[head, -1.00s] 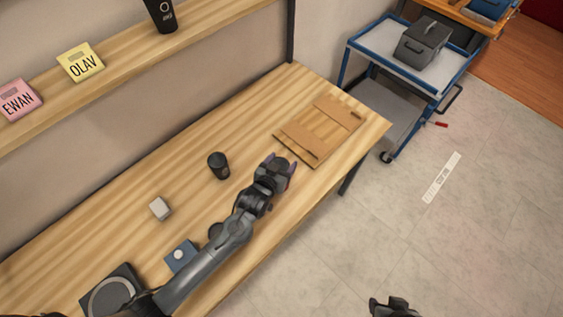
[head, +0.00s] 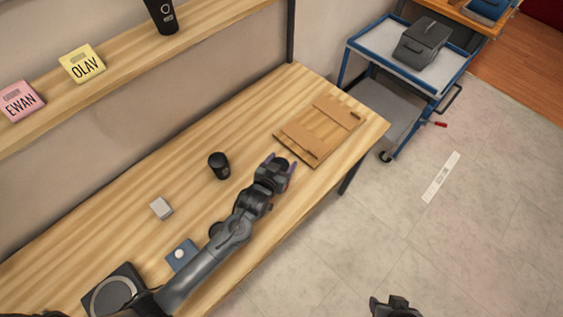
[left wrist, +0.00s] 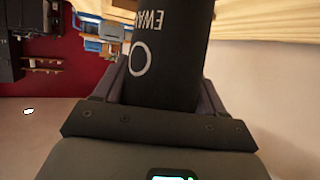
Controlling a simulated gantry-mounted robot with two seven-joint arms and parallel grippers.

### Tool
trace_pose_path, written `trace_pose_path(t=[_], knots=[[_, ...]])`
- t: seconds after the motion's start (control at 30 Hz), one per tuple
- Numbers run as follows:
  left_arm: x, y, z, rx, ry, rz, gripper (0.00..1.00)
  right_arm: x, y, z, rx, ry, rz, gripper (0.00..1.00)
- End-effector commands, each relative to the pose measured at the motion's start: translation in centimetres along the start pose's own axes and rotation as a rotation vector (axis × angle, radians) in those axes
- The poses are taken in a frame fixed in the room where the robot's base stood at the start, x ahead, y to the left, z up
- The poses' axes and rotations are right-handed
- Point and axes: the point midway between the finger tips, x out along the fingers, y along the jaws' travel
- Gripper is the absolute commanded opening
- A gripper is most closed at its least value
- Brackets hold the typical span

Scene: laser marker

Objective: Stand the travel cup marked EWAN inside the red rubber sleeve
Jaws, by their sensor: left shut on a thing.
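A black travel cup marked EWAN (left wrist: 165,55) fills the space between my left gripper's fingers in the left wrist view. In the head view my left gripper (head: 281,168) is shut on this cup, over the front part of the workbench, and only a dark end of the cup shows. Another black cup (head: 219,166) stands upright on the bench, left of the gripper; no name is readable on it. My right gripper (head: 395,306) shows dark and small at the bottom edge, and its fingers are unclear. I cannot make out a red rubber sleeve in either view.
A wooden board (head: 320,131) lies at the bench's right end. A small grey block (head: 161,208), a blue block (head: 181,254) and a dark square pad (head: 114,292) are at left. The shelf holds a black cup (head: 161,15), a pink EWAN card (head: 20,101) and a yellow OLAV card (head: 82,64).

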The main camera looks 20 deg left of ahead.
Motion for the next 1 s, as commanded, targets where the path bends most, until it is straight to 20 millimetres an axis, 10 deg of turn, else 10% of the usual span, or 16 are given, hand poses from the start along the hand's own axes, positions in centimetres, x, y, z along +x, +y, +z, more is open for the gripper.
trace_pose_path(t=[1.0], knots=[[0.6,0.0,1.4,-0.001,0.001,0.000,0.58,0.9,0.1,0.3,-0.006,-0.001,0.005,0.43]])
